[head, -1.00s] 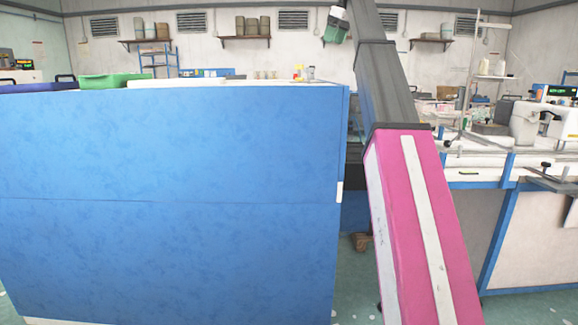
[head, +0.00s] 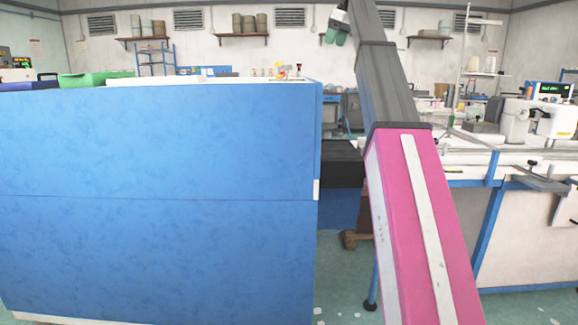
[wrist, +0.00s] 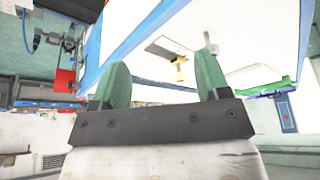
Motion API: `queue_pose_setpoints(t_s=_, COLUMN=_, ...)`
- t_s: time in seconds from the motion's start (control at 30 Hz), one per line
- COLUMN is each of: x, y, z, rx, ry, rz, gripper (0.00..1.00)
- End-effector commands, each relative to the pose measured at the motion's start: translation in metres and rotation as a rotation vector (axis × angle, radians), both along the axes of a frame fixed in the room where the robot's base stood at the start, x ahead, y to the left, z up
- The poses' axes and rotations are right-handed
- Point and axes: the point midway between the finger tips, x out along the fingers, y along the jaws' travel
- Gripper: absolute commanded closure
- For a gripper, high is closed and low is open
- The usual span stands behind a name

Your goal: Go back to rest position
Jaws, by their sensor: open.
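My gripper shows in the wrist view (wrist: 160,85), with its two green fingers apart and nothing between them. In the head view my gripper (head: 336,28) is high up near the top edge, at the end of my raised arm. It is in the air, clear of the blue cabinet and the work tables.
A large blue cabinet (head: 160,200) fills the left, with a green tray (head: 95,78) and small items on top. A sewing table (head: 460,158) with a white sewing machine (head: 520,120) stands at the right. Teal floor (head: 340,290) shows between them.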

Motion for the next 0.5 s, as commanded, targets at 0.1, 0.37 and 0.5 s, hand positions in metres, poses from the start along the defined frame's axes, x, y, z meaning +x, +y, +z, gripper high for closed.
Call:
queue_pose_setpoints(t_s=0.1, x=0.002, y=0.0, z=-0.015, rx=0.0, ry=0.007, rz=-0.012, gripper=0.31)
queue_pose_setpoints(t_s=0.37, x=0.01, y=-0.001, z=-0.057, rx=0.003, ry=0.027, rz=-0.051, gripper=0.31)
queue_pose_setpoints(t_s=0.5, x=0.014, y=-0.001, z=-0.09, rx=0.004, ry=0.042, rz=-0.084, gripper=0.31)
